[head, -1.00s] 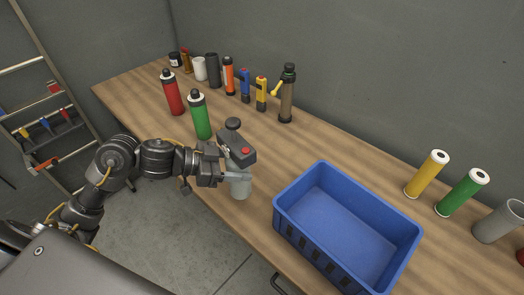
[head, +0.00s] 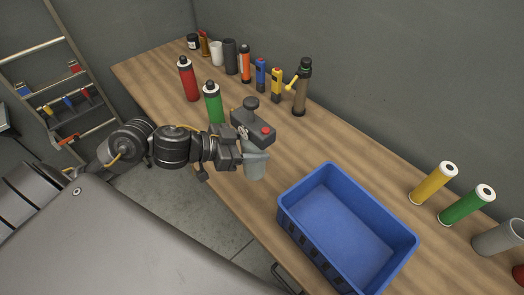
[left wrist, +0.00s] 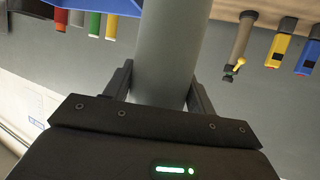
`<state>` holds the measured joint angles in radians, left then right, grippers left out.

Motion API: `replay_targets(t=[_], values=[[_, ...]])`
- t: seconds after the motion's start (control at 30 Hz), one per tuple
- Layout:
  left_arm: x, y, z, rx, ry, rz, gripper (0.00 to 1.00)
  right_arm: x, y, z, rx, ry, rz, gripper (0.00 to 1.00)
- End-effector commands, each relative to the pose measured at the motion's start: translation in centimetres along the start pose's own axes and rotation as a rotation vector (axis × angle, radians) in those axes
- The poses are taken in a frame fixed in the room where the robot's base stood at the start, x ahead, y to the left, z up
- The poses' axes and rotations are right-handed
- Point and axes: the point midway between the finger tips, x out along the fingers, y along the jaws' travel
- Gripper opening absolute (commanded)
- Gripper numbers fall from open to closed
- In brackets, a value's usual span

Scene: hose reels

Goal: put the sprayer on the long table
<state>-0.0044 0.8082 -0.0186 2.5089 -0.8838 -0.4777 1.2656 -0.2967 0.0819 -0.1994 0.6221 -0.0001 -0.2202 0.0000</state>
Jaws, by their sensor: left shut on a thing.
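My left gripper (head: 254,152) is shut on a grey cylinder (head: 254,169), likely the sprayer, with a dark round knob above the hand. The left wrist view shows the grey cylinder (left wrist: 168,45) between both fingers. It stands about upright and appears in front of the long wooden table (head: 320,138), left of the blue crate. I cannot tell whether its base touches the table. A brownish cylinder with a dark top and yellow nozzle (head: 301,88) stands at the table's back. My right gripper is not in view.
A blue crate (head: 287,222) sits close to the right of the held cylinder. Red (head: 188,80) and green (head: 213,104) bottles stand to its left. Yellow, green and grey tubes (head: 497,238) stand at the far right. Bare wood lies behind the crate.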

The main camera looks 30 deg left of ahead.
Motion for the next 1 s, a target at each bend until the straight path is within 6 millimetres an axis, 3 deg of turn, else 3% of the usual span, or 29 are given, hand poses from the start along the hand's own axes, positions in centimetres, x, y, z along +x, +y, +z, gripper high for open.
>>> replay_targets(t=[0.03, 0.4, 0.6, 0.8, 1.0], values=[[0.7, -0.6, 0.7, 0.007, 0.007, -0.002, 0.20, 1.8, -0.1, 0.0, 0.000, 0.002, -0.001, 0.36], [3.0, -3.6, 1.7, 0.008, 0.011, -0.004, 0.20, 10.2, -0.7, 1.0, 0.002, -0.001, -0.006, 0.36], [6.0, -8.0, 2.4, -0.012, 0.003, 0.000, 0.20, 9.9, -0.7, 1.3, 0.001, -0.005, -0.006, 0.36], [8.4, -10.3, 5.1, -0.007, 0.002, 0.001, 0.20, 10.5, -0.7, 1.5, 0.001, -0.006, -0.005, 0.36], [9.4, -11.3, 5.9, 0.000, 0.003, 0.000, 0.20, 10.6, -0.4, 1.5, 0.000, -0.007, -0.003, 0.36]])
